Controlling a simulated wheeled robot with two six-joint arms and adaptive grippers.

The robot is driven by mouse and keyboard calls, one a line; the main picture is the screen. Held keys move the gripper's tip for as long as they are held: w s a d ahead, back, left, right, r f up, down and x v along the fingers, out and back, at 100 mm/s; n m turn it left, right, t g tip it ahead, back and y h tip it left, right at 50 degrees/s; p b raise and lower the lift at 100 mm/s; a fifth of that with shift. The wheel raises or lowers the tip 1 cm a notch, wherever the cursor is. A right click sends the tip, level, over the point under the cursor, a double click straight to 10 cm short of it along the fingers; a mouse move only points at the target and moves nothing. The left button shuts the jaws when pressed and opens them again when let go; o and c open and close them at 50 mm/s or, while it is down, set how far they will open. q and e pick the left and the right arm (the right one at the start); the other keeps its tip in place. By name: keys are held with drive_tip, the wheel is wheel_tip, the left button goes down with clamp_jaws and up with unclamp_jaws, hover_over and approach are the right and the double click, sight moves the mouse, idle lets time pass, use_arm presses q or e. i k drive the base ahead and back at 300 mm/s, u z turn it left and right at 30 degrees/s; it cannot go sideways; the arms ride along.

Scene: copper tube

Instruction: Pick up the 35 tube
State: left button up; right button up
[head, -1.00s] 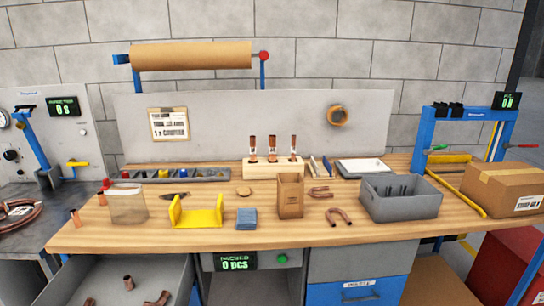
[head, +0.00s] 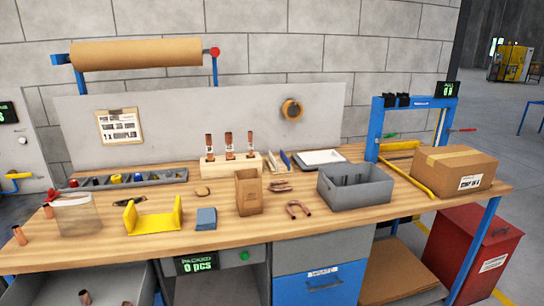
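Three upright copper tubes, left (head: 209,143), middle (head: 228,141) and right (head: 249,141), stand in a pale wooden block (head: 233,166) at the back of the workbench. Small pale labels show on them, too small to read, so I cannot tell which is the 35 tube. Other short copper pieces stand at the bench's left end, one at the front corner (head: 20,236) and one behind it (head: 48,211). Copper pieces (head: 85,297) also lie in the open drawer at lower left. Neither of my grippers is in view.
The wooden bench (head: 350,222) carries a yellow cradle (head: 153,222), a brown paper bag (head: 249,193), a clear bag (head: 77,216), copper bends (head: 297,209), a grey bin (head: 355,187) and a cardboard box (head: 454,172). A red cabinet (head: 470,255) stands at right, beside open floor.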

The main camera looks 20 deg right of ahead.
sight(229, 137)
drive_tip(key=z, duration=1.45)
drive_tip(key=i, duration=1.7)
drive_tip(key=u, duration=2.25)
